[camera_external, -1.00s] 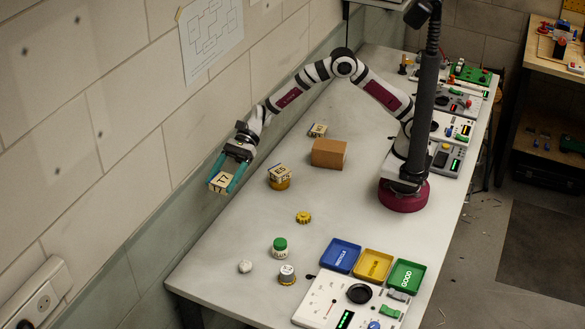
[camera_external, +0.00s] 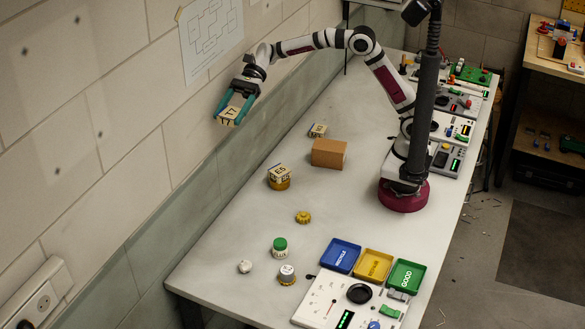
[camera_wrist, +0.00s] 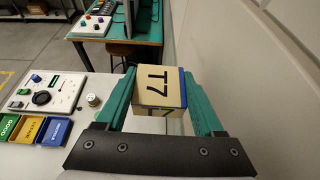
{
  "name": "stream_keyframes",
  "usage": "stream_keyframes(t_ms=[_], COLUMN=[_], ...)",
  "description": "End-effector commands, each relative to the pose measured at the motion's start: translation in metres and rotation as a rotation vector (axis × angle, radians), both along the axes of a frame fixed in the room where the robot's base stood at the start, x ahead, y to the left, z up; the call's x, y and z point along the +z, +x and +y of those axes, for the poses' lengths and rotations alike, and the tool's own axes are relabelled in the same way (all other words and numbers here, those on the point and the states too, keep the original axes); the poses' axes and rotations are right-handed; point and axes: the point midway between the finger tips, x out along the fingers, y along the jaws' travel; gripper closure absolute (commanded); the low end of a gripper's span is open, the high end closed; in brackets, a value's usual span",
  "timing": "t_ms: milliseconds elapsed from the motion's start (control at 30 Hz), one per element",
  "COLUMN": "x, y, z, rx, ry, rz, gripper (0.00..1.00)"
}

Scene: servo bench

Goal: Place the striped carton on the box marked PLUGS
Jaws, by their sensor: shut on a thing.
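My gripper (camera_external: 236,103) is shut on a cream block marked T7 (camera_external: 228,116), held high in the air near the wall. In the wrist view, the block (camera_wrist: 158,85) sits between the teal fingers of my gripper (camera_wrist: 160,78). A blue strip runs along its right edge there. I cannot make out the word PLUGS anywhere. A plain brown box (camera_external: 328,153) stands on the bench, with no readable mark. A cream block marked E5 (camera_external: 279,173) sits on a yellow round thing. A small marked cream block (camera_external: 318,130) lies farther back. No carton clearly shows stripes.
A yellow gear-like piece (camera_external: 303,217), a green-lidded jar (camera_external: 280,246), a white lump (camera_external: 245,267) and a grey-capped pot (camera_external: 287,274) stand toward the front. Blue (camera_external: 340,255), yellow (camera_external: 373,265) and green (camera_external: 406,276) trays lie at right. The wall is close on the left.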

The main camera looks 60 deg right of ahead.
Motion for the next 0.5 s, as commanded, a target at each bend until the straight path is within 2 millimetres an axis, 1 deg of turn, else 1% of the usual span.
stream_keyframes(t_ms=[33,67,167,200,267,300,367,400,467,500], x=[-0.002,-0.004,-0.009,-0.011,-0.015,-0.016,-0.018,-0.019,-0.019,-0.018], y=[0.004,0.005,0.006,0.005,0.001,-0.005,-0.017,-0.028,-0.048,-0.062], z=[-0.020,-0.032,-0.079,-0.101,-0.138,-0.166,-0.209,-0.238,-0.278,-0.303], rx=[-0.004,-0.002,0.002,0.003,0.004,0.004,0.000,-0.006,-0.018,-0.030], ry=[0.000,0.001,0.001,0.001,0.001,0.001,0.001,0.001,0.001,0.002], rz=[0.002,0.002,0.003,0.003,0.003,0.004,0.003,0.003,0.004,0.003], gripper=[0.87,0.87,0.87,0.87,0.87,0.87,0.87,0.87,0.87,0.87])
